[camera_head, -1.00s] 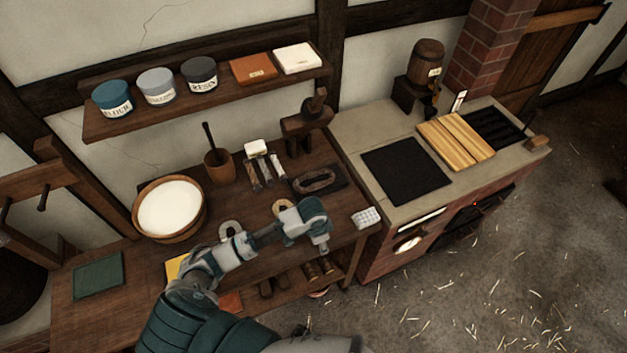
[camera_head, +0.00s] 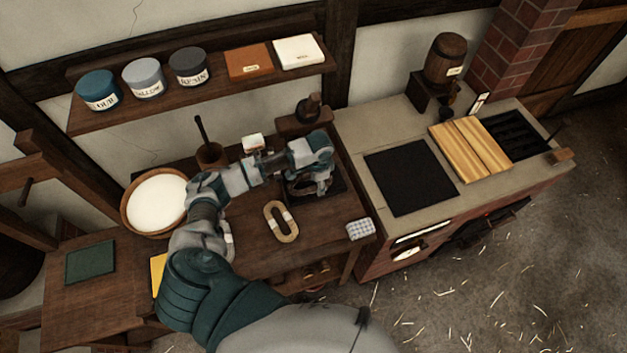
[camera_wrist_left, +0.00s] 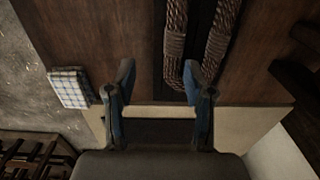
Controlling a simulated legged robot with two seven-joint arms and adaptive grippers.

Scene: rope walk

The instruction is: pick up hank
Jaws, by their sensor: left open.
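A dark brown rope hank lies on a black mat (camera_head: 336,200) towards the back right of the bench; my left arm covers much of it in the head view. In the left wrist view the hank (camera_wrist_left: 174,45) shows as two twisted strands with bindings. My left gripper (camera_wrist_left: 160,80) is open above the bench, and it also shows in the head view (camera_head: 318,188), over the mat. In the wrist view its right finger overlaps the hank's near end; the left finger is clear of it. A tan hank (camera_head: 269,221) with pale bindings lies nearer the bench front. My right gripper is not in view.
A checked cloth (camera_head: 361,230) lies at the bench's right front corner. A shelf (camera_head: 215,97) with jars hangs behind. A brick stove (camera_head: 350,130) adjoins at right.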

